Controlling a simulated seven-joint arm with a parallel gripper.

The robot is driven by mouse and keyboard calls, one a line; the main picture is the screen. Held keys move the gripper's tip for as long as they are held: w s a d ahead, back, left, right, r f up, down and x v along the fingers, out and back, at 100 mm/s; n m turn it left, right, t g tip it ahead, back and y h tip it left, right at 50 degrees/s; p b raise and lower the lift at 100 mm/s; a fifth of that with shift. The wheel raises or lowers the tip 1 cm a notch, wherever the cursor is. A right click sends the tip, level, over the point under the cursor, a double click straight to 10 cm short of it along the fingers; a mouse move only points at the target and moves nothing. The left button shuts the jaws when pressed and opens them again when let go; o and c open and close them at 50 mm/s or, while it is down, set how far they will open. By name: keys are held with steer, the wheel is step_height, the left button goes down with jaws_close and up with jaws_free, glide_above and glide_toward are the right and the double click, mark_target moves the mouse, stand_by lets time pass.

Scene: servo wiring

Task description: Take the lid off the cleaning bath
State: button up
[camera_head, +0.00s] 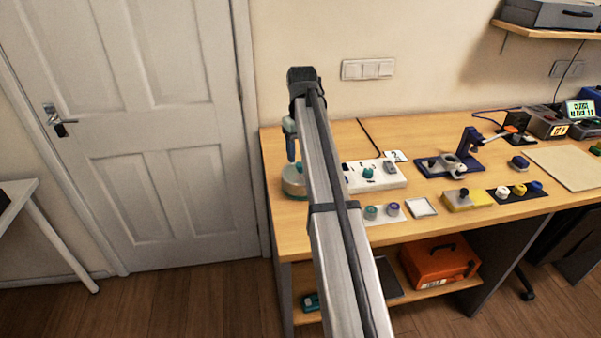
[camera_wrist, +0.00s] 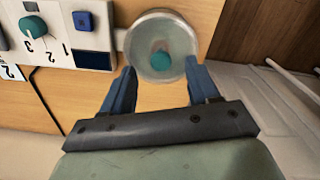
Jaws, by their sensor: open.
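The cleaning bath (camera_head: 293,188) is a small round vessel at the left end of the bench, partly hidden behind my arm in the head view. In the wrist view its round, pale lid (camera_wrist: 142,35) faces the camera, with a teal knob (camera_wrist: 161,60) at its middle. The lid appears to be on the bath. My gripper (camera_wrist: 160,68) is open, its two blue fingers spread on either side of the knob in the picture, with nothing between them that I can see held. In the head view my gripper (camera_head: 291,148) points down above the bath; contact cannot be told.
A white control box (camera_head: 385,179) with a teal dial stands right beside the bath; it also shows in the wrist view (camera_wrist: 92,40). Small jars (camera_head: 371,212), a blue stand (camera_head: 470,142) and other items lie further right. The bench's left edge is close to the bath.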

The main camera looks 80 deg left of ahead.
mark_target(301, 170)
steer(key=f, duration=0.5)
steer(key=shift+a, duration=0.25)
jaws_close()
stand_by(0.4)
